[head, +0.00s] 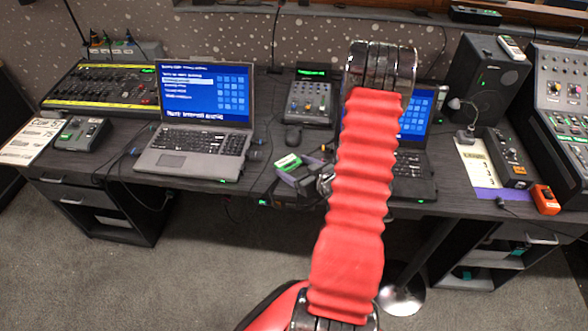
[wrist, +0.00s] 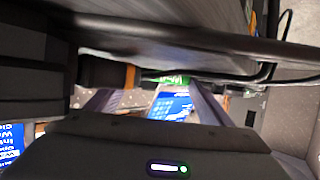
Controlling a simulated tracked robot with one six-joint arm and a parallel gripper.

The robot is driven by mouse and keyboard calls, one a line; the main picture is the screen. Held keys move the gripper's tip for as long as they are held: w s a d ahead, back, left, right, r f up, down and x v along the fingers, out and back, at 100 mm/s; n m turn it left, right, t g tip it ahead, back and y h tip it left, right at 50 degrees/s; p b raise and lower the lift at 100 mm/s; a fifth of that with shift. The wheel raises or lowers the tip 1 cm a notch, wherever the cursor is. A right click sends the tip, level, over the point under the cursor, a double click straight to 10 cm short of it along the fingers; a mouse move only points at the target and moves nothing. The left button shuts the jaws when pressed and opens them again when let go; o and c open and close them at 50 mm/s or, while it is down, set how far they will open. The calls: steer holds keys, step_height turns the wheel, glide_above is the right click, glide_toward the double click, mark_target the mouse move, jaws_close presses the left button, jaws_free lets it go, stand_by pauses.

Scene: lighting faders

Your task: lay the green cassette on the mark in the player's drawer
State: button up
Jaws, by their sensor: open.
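A small green-topped item, seemingly the green cassette (head: 287,162), lies near the front middle of the desk, between the left laptop and my arm. In the wrist view a strip of green (wrist: 172,79) shows between the fingers, partly hidden by dark edges. My gripper (head: 293,176) is open, its grey-purple fingers close to the green item at the desk's front edge. Both fingers also show in the wrist view. Whether they touch the cassette I cannot tell. I cannot make out the player's drawer or its mark; my red arm hides part of the desk.
An open laptop (head: 200,140) stands left of my gripper, and another (head: 413,160) stands partly behind my arm. A small mixer (head: 310,100) and a mouse (head: 293,136) sit behind the cassette. A black device (head: 510,155) and an orange box (head: 546,199) are at the right.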

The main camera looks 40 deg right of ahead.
steer(key=shift+a+f, duration=0.3)
steer(key=shift+a, duration=0.15)
steer(key=shift+r, duration=0.1)
steer(key=v, duration=1)
steer(key=shift+s+d+r, duration=0.1)
steer(key=shift+d+r, duration=0.2)
steer(key=shift+r, duration=0.05)
steer(key=shift+v, duration=0.9)
